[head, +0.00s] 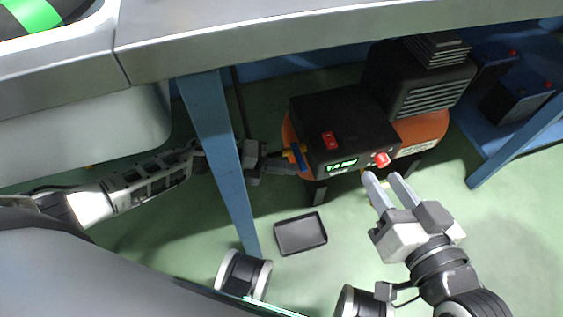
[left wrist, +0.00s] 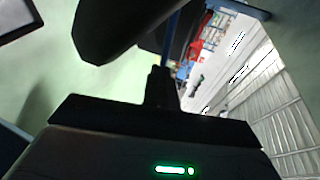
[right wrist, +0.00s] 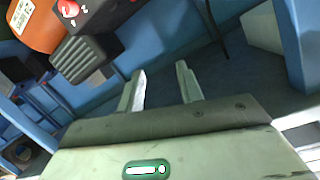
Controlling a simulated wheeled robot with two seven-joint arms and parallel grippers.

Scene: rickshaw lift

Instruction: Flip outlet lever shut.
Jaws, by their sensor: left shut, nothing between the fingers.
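The compressor has a black control box (head: 345,120) on an orange tank (head: 424,130), under the bench. The blue outlet lever (head: 298,157) is at the left end of the box, beside a yellow-orange fitting (head: 288,153). My left gripper (head: 292,167) is shut and empty, reaching past the blue table leg with its tips close to the lever. I cannot tell if they touch it. In the left wrist view its dark fingers (left wrist: 160,86) are together. My right gripper (head: 385,184) is open and empty in front of the box, below the red knob (head: 382,159).
The blue table leg (head: 221,150) crosses my left arm. A black tray (head: 301,234) lies on the floor. Dark batteries (head: 515,100) stand on a blue shelf at right. Floor at lower right is clear.

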